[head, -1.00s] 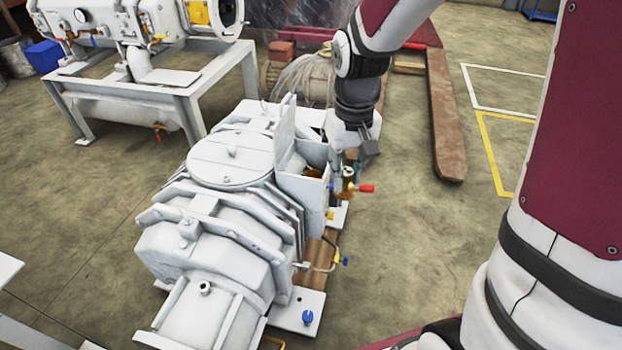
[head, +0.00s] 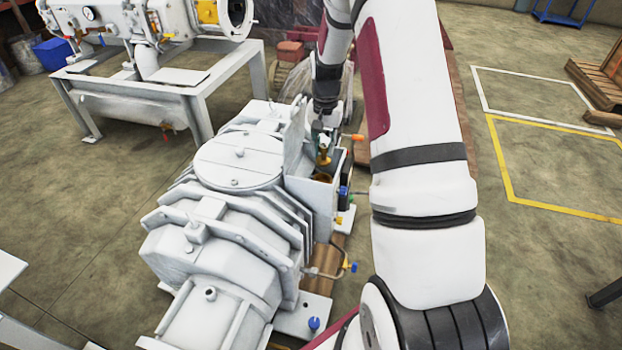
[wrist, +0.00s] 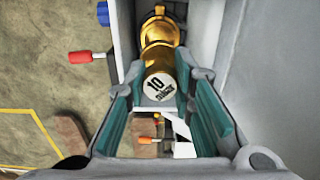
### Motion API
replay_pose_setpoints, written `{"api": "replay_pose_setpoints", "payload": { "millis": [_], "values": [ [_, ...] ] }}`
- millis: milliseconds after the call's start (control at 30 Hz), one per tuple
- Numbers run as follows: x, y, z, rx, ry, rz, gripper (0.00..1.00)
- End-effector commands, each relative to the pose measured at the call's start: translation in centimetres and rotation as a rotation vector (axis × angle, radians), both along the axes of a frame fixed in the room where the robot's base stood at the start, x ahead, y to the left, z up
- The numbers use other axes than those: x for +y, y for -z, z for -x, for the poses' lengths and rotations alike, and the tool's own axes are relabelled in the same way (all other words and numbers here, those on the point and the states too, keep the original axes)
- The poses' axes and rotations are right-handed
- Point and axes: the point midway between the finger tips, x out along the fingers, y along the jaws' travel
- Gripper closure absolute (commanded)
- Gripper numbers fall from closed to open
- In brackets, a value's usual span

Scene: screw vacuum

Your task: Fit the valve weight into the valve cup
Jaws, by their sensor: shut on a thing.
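The valve weight (head: 323,158) is a small brass piece below my gripper (head: 323,137) in the head view. The valve cup (head: 322,179) shows as a brass-brown round shape inside the box, below the weight. The weight looks apart from the cup; exact alignment cannot be told. In the wrist view I cannot clearly separate cup from weight.
The open grey box (head: 308,192) has a raised lid (head: 296,128) at its left. A red-handled valve (wrist: 80,57) sits beside the box wall. The white vacuum pump (head: 230,215) fills the left. Open floor (head: 545,270) lies to the right.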

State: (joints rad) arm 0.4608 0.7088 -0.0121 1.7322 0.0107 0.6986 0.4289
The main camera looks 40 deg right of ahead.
Motion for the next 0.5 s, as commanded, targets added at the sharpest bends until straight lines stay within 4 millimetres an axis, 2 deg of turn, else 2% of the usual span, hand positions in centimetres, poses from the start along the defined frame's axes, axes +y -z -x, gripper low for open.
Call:
{"api": "replay_pose_setpoints", "payload": {
  "millis": [133,367,500],
  "values": [
    [0.1,2.8,0.1,0.003,-0.001,-0.002,1.0],
    [0.1,5.0,0.1,0.002,-0.001,-0.001,1.0],
    [0.1,7.1,0.1,0.002,-0.001,-0.001,1.0]
  ]
}}
